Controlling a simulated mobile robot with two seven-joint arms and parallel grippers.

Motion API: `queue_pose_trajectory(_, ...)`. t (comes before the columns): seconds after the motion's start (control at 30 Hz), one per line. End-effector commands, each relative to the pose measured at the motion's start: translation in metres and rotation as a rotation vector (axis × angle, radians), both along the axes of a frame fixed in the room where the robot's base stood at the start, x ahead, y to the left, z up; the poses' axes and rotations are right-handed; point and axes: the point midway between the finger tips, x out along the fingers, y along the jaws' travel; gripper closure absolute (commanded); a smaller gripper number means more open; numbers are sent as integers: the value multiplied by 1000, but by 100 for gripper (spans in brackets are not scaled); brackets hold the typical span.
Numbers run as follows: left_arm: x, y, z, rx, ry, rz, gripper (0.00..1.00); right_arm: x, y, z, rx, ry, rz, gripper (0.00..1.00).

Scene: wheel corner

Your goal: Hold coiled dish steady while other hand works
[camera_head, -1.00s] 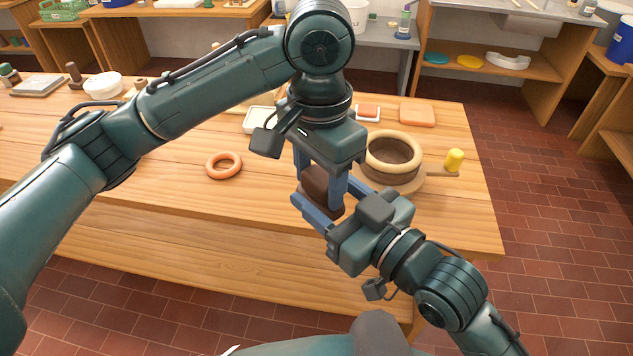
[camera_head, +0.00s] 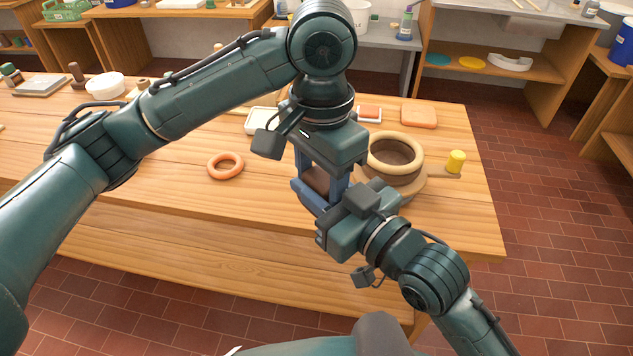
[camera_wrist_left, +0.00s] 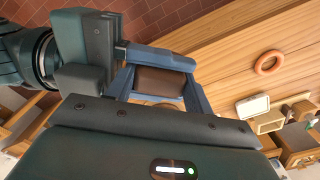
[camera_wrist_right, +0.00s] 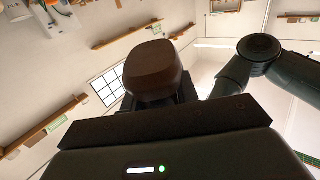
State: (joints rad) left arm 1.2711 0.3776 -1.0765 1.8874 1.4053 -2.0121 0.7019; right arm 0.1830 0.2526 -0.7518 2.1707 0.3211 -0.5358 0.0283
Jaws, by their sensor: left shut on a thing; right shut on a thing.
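The coiled dish (camera_head: 396,171), a dark brown bowl shape with a cream ring of clay on its rim, stands on a round board at the table's right. Both grippers are beside it, to its left in the head view, apart from it. My left gripper (camera_head: 322,184) points down and is shut on a brown block (camera_head: 317,180), which also shows between its blue fingers in the left wrist view (camera_wrist_left: 160,82). My right gripper (camera_head: 324,197) comes from the lower right and is shut on the same block, seen rounded in the right wrist view (camera_wrist_right: 155,72). Its fingertips are partly hidden.
The wooden table (camera_head: 255,210) has free room at the front. An orange ring (camera_head: 225,166) lies left of the grippers. A yellow-headed tool (camera_head: 456,161) is right of the dish. A white tray (camera_head: 262,121) and an orange slab (camera_head: 418,116) lie behind.

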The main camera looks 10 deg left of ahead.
Motion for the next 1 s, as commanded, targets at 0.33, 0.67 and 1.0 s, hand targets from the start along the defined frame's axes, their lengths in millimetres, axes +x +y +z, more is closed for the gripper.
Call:
queue_pose_trajectory(0.33,2,-1,1,-6,-8,3,41,-5,4,1,7,3,14,94)
queue_pose_trajectory(0.67,1,-2,1,-7,-5,-1,23,-4,3,1,5,2,10,94)
queue_pose_trajectory(1.0,-1,-3,1,-8,-1,-8,23,-2,3,1,4,2,8,94)
